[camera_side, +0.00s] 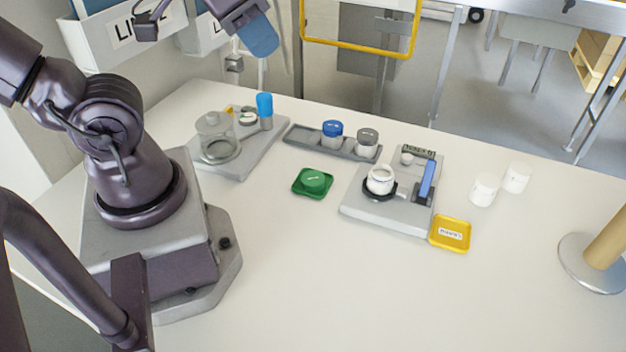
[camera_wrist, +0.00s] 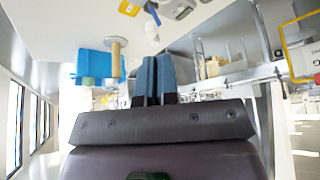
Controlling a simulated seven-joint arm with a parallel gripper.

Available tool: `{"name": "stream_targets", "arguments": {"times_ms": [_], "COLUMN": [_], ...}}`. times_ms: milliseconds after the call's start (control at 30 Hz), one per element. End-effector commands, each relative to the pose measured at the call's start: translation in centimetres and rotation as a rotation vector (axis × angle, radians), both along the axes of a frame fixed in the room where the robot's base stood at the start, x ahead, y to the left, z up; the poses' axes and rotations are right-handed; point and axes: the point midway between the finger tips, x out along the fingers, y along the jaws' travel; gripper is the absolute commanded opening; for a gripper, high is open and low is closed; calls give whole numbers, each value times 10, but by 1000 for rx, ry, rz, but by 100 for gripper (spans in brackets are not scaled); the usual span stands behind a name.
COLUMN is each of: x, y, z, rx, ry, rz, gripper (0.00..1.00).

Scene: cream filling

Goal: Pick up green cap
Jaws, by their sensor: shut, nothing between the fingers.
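The green cap (camera_side: 313,179) lies in a small square green tray (camera_side: 299,187) on the white table, near the middle of the side view. My gripper (camera_side: 262,44) is high up at the top of the side view, above and well apart from the cap. In the wrist view its blue fingers (camera_wrist: 155,78) are together with nothing between them. I cannot make out the green cap in the wrist view.
A grey station (camera_side: 362,212) with a white open jar (camera_side: 380,179) stands right of the cap. Behind it a grey rack (camera_side: 305,142) holds a blue-capped and a grey-capped jar. A yellow tray (camera_side: 436,243) and two white jars (camera_side: 484,190) stand further right. The front table is clear.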

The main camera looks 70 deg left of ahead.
Motion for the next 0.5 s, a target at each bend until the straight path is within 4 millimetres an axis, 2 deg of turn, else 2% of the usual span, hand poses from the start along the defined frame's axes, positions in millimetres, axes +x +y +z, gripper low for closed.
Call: {"name": "stream_targets", "arguments": {"times_ms": [33, 333, 500], "x": [0, 0, 0], "y": [0, 0, 0], "z": [0, 0, 0], "rx": [0, 0, 0], "ry": [0, 0, 0], "rz": [0, 0, 0], "gripper": [14, 83, 84]}}
